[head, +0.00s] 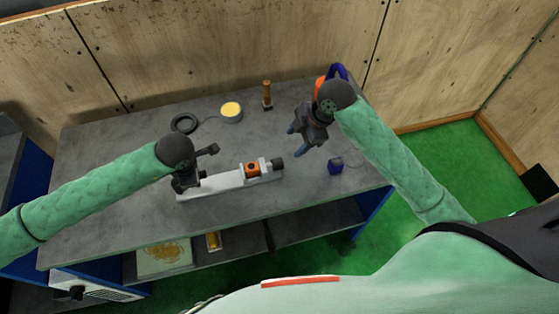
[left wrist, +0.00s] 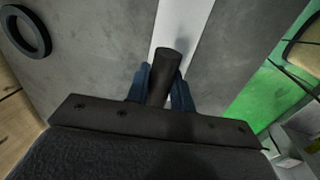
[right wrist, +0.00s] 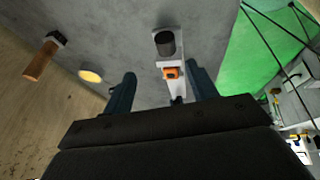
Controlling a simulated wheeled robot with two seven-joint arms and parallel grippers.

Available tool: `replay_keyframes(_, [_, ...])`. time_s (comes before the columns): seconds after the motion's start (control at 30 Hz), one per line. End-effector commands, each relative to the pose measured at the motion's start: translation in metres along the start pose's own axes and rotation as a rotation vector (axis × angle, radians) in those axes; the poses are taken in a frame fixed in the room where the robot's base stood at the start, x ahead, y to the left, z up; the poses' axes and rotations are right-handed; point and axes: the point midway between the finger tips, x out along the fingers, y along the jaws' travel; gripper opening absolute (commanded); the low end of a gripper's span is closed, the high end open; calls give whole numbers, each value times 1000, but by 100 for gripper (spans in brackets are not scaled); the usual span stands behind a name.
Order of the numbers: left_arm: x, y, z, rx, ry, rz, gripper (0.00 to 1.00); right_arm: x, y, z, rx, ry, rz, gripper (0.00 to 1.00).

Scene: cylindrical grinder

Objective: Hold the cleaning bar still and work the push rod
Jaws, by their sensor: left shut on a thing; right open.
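The cleaning bar (head: 215,184) is a long white piece lying on the grey workbench. An orange block (head: 252,169) sits near its right end, and a dark cylinder (head: 277,163), perhaps the push rod, ends it on the right. My left gripper (head: 187,181) is at the left end. In the left wrist view its blue fingers are shut on a dark round handle (left wrist: 164,75) in line with the bar. My right gripper (head: 295,142) is open and empty, above and to the right of the bar. The right wrist view shows the dark cylinder (right wrist: 164,42) beyond its fingers.
A black ring (head: 184,123), a yellow-topped tin (head: 231,111) and a wooden-handled tool (head: 267,94) stand toward the back of the workbench (head: 110,190). A small blue object (head: 335,165) lies right of the bar. An orange and blue object (head: 338,72) is partly hidden behind my right wrist.

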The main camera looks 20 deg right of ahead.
Motion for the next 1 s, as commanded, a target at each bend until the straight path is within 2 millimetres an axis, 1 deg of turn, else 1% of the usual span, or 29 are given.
replay_keyframes(0.03, [0, 0, 0, 0, 0, 0, 0, 2, -5, -1, -1, 3, -14, 58])
replay_keyframes(0.1, [0, 0, 0, 0, 0, 0, 0, 6, -9, -2, -1, 5, -24, 58])
replay_keyframes(0.17, [0, 0, 0, 0, 0, 0, 0, 10, -9, -3, -1, 6, -26, 58])
replay_keyframes(0.27, [0, 0, 0, 0, 0, 0, 0, 23, -10, -3, -1, 7, -26, 58])
replay_keyframes(0.6, [0, 0, 0, 0, 0, 0, 0, 82, -11, -3, 0, 6, -26, 58])
replay_keyframes(0.7, [0, 0, 0, 0, 0, 0, 0, 97, -11, -3, 1, 6, -25, 58])
replay_keyframes(0.9, [0, 0, 0, 0, -1, 0, 0, 116, -10, -3, 0, 5, -23, 58])
replay_keyframes(1.0, [0, 0, 0, 0, -1, 0, 0, 120, -11, -2, -2, 4, -23, 58])
